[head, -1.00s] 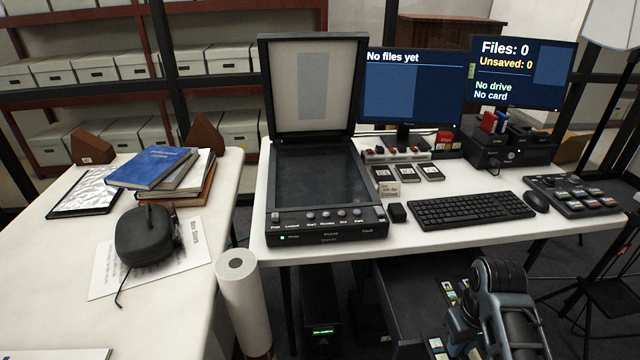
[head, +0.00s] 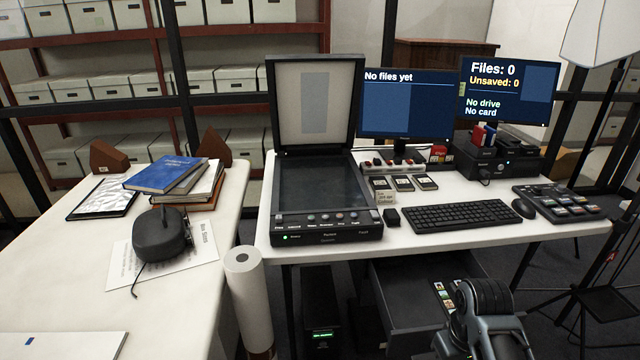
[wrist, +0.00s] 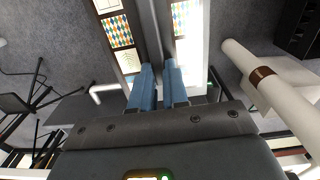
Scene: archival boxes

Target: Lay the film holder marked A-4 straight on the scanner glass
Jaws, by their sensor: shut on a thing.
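The scanner (head: 318,228) stands on the desk with its lid (head: 315,103) raised. Its dark glass (head: 322,184) is bare. My gripper (wrist: 159,80) is shut, in the wrist view, on the grey middle rib of a film holder (wrist: 117,33). The holder has coloured and white frames on both sides of the rib. In the head view, part of the holder (head: 441,290) shows beside my arm, in front of the open drawer (head: 400,318). My fingertips are hidden there. I cannot read any mark on the holder.
A keyboard (head: 462,215), a mouse (head: 523,207) and small cards are right of the scanner. A paper roll (head: 248,300) stands between the desk and the left table (head: 60,285). A tripod (head: 580,300) is at the right. Carpet lies beneath the holder.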

